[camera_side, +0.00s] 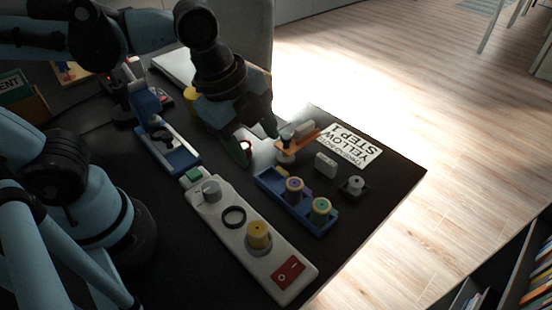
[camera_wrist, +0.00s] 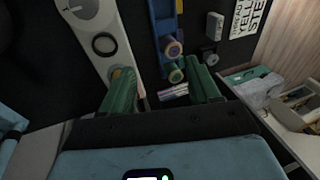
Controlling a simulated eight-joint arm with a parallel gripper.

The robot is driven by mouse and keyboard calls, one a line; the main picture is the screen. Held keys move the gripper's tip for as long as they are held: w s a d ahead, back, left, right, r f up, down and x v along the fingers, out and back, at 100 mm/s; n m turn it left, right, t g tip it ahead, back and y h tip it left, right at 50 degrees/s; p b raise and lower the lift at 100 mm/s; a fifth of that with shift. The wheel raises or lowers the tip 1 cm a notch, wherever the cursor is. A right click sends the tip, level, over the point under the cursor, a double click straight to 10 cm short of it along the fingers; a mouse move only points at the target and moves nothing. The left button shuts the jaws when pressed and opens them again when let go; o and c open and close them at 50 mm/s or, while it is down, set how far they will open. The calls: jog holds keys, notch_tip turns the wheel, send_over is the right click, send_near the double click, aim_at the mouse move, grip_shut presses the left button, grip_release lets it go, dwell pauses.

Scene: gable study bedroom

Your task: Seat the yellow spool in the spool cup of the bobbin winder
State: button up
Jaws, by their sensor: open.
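The bobbin winder (camera_side: 228,208) is a long white body with a red switch. The yellow spool (camera_side: 258,233) stands upright in a grey cup (camera_side: 259,250) near the switch end; I cannot tell how deep it sits. In the wrist view, the winder (camera_wrist: 92,20) is at upper left, and a bit of yellow shows behind the left finger. My gripper (camera_side: 257,144) is open, behind the winder and apart from the yellow spool. In the wrist view, my gripper's two green fingers (camera_wrist: 160,88) are spread, with no held spool visible.
A blue tray (camera_side: 268,183) holds a purple-and-orange spool (camera_side: 294,189) and a green spool (camera_side: 321,210). An orange-armed device (camera_side: 303,137), a grey block (camera_side: 326,164) and a printed card (camera_side: 347,144) lie right of my gripper. A black ring (camera_side: 234,217) lies on the winder.

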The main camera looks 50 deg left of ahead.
jog(key=w+a+n+t+y, duration=0.1)
jog(key=w+a+n+t, duration=0.2)
jog(key=a+n, duration=0.7)
jog(key=n+t, duration=0.1)
jog(key=n, duration=0.6)
jog(key=shift+w+a+f+n, duration=0.15)
jog(key=shift+a+f+n, duration=0.2)
jog(key=shift+a+n, duration=0.05)
